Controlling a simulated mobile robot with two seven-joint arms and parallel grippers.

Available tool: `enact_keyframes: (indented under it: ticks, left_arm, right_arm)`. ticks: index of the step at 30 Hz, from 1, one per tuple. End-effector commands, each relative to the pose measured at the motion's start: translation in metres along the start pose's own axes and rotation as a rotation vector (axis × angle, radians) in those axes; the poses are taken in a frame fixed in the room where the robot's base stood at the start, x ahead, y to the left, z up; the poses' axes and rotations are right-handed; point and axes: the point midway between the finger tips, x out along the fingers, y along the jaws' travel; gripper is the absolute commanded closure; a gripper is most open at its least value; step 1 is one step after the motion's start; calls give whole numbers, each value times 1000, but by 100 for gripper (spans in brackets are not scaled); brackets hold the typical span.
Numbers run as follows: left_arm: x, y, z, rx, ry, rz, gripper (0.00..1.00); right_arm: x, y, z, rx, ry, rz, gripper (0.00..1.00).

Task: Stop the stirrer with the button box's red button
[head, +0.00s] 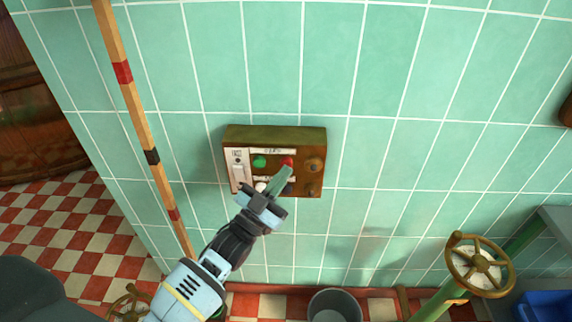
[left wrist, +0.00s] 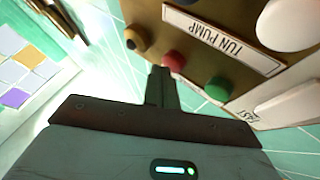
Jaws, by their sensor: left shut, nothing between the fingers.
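The button box (head: 318,148), brown and weathered, is fixed to the green tiled wall. Its red button (head: 288,162) sits between a green button (head: 260,161) and a brown knob (head: 313,165). My left gripper (head: 284,175) is shut and empty, its fingertips pointing at the box just below the red button. In the left wrist view, the fingertips (left wrist: 160,74) are beside the red button (left wrist: 173,60); I cannot tell if they touch it. The green button (left wrist: 217,87) and a label reading "TUN PUMP" (left wrist: 220,40) show there too. The gripper covers part of the box's lower row. I cannot identify the stirrer.
A striped wooden pole (head: 140,110) stands left of the box. A brass handwheel (head: 480,265) on a green pipe is at lower right. A grey bucket (head: 336,306) stands below on the checkered floor (head: 60,228). The wall right of the box is clear.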

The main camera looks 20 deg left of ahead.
Motion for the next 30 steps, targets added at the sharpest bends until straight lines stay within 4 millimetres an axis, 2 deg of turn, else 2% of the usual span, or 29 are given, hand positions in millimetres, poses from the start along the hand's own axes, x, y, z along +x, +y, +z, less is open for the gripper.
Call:
enact_keyframes:
  ticks: [6,18,30]
  left_arm:
    - [-7,5,-6,1,1,0,100]
    - [-10,7,-8,0,1,0,100]
    - [-32,24,-26,0,2,0,100]
  right_arm:
    - [-3,0,-7,-2,11,1,64]
    - [-3,0,-9,-2,13,1,64]
    - [-10,1,-28,-7,42,4,64]
